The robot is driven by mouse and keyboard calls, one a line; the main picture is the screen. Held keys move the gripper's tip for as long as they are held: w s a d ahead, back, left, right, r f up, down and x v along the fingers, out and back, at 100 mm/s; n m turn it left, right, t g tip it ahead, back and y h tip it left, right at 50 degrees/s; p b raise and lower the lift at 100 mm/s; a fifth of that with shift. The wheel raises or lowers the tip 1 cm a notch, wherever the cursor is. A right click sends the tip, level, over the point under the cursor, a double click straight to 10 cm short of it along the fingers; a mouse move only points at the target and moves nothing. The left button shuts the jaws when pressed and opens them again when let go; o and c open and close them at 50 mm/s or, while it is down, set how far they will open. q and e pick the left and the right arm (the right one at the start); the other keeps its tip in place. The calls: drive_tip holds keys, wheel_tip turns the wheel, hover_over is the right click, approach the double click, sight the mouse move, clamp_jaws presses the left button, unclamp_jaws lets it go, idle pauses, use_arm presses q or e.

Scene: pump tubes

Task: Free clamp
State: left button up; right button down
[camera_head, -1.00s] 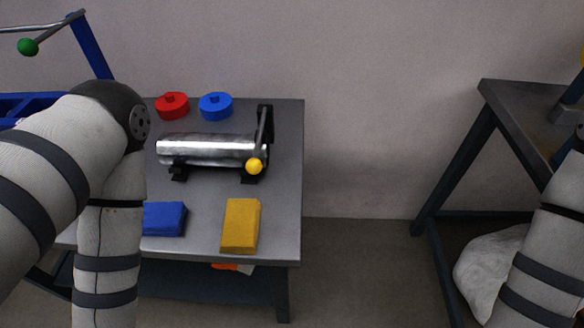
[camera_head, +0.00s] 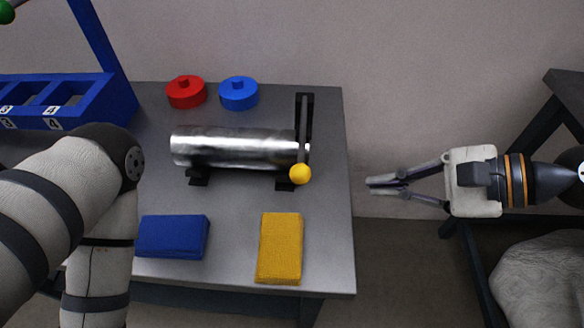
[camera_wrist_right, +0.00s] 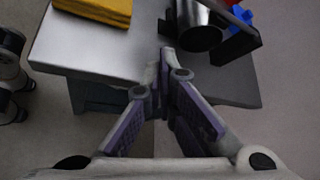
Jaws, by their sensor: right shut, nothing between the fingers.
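A shiny metal cylinder (camera_head: 235,147) lies on two black supports on the grey table. At its right end stands a black clamp bracket (camera_head: 304,115) with a lever that ends in a yellow ball knob (camera_head: 300,174). In the right wrist view the cylinder's open end (camera_wrist_right: 200,28) and the black bracket (camera_wrist_right: 228,46) show near the top. My right gripper (camera_head: 370,183) is shut and empty, just right of the table edge, pointing left, apart from the knob. My left arm comes in from the left; its gripper is out of the picture.
A red round cap (camera_head: 186,93) and a blue round cap (camera_head: 238,94) stand at the table's back. A blue block (camera_head: 172,237) and a yellow block (camera_head: 280,248) lie in front. A blue numbered rack (camera_head: 75,104) is at the left.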

sight(299, 174)
use_arm(q)
drive_tip(key=shift+a, duration=0.2)
use_arm(e)
drive_tip(key=shift+w+r, duration=0.15)
drive_tip(key=shift+w, duration=0.05)
use_arm(q)
drive_tip(key=shift+d, duration=0.1)
use_arm(e)
drive_tip(key=b+x, duration=0.1)
drive_tip(key=x, duration=0.7)
drive_tip(key=shift+w+a+f, duration=0.1)
drive_tip(key=shift+a+f, duration=0.2)
drive_tip(key=shift+w+a+f, duration=0.1)
drive_tip(key=shift+w+a, duration=0.05)
drive_tip(key=shift+a, duration=0.55)
drive_tip(key=r, duration=0.1)
drive_tip(key=p, duration=0.1)
drive_tip(key=s+r, duration=0.1)
drive_tip(key=shift+a+r+p, duration=0.3)
drive_tip(key=shift+r+p, duration=0.05)
drive_tip(key=shift+p, duration=0.05)
drive_tip(key=shift+s+a+r, duration=0.15)
drive_tip(key=shift+s+r, duration=0.1)
drive_tip(key=shift+s, duration=0.1)
use_arm(q)
drive_tip(key=shift+w+r, duration=0.55)
drive_tip(key=shift+r, duration=0.05)
